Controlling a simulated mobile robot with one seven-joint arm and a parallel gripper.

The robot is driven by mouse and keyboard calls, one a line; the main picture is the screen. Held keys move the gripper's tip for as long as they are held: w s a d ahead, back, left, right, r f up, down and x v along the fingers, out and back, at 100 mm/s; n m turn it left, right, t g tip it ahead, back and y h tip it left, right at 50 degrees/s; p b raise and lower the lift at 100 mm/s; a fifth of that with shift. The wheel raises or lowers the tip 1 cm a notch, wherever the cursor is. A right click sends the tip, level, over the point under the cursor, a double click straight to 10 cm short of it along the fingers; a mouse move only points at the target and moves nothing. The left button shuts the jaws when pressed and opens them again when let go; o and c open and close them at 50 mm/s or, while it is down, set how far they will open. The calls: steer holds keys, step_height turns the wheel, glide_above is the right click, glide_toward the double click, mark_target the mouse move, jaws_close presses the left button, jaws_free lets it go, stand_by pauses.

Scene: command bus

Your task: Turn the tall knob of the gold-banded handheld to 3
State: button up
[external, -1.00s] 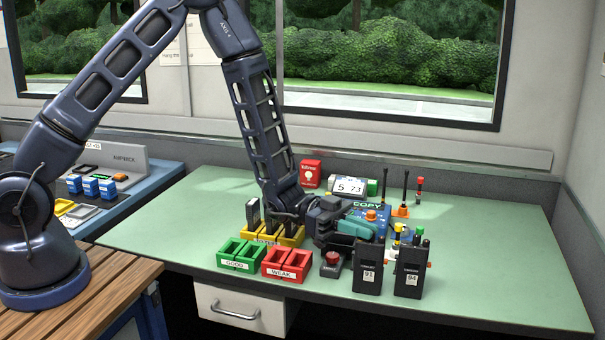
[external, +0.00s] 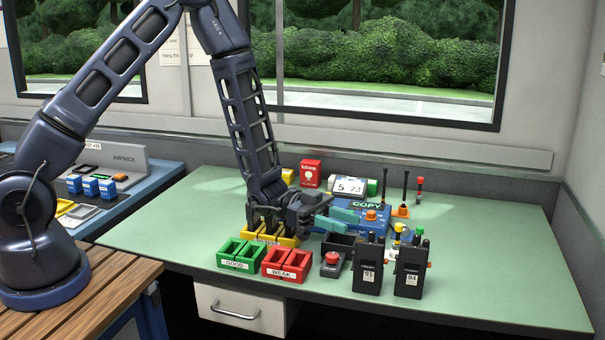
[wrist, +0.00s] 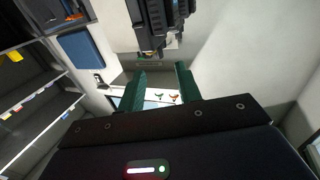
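Two black handhelds stand upright at the front right of the table in the external view: one labelled 91 or 93 (external: 368,270) and one labelled 94 (external: 411,272). Both have short dark knobs on top. I cannot make out a gold band, the knob numbers or a pointer on either. My gripper (external: 350,215) is above the table, behind and left of these handhelds, near the yellow rack (external: 282,239). Its two teal fingers are apart. In the wrist view the gripper (wrist: 161,78) is open with nothing held; a dark ribbed object (wrist: 155,22), unidentified, shows beyond the fingers.
Green GOOD bins (external: 240,256), red WEAK bins (external: 287,266) and a red button (external: 332,260) line the front edge. A blue COPY unit (external: 372,208), a flip display (external: 349,186) and antennas stand behind. The table's far right is clear.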

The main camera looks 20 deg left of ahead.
steer(key=shift+v, duration=1.2)
step_height(320, 180, up, 16)
steer(key=w+d+f+n+t+y, duration=0.35)
steer(key=w+d+t+y, duration=0.2)
steer(key=d, duration=0.25)
steer(key=w+d+f+n+t+y, duration=0.3)
steer(key=w+d+f+t+y, duration=0.1)
steer(key=w+d, duration=0.35)
steer(key=s+a+r+n+g+y, duration=0.1)
steer(key=s+r+g+y, duration=0.1)
steer(key=s+r+y, duration=0.35)
steer(key=s+a+r+n+g+y, duration=0.1)
steer(key=s+r+g+y, duration=0.15)
steer(key=s+y, duration=0.55)
steer(key=h, duration=0.2)
glide_toward(372, 232)
steer(key=x, duration=0.8)
steer(key=shift+a+f, duration=0.1)
steer(key=shift+f, duration=0.2)
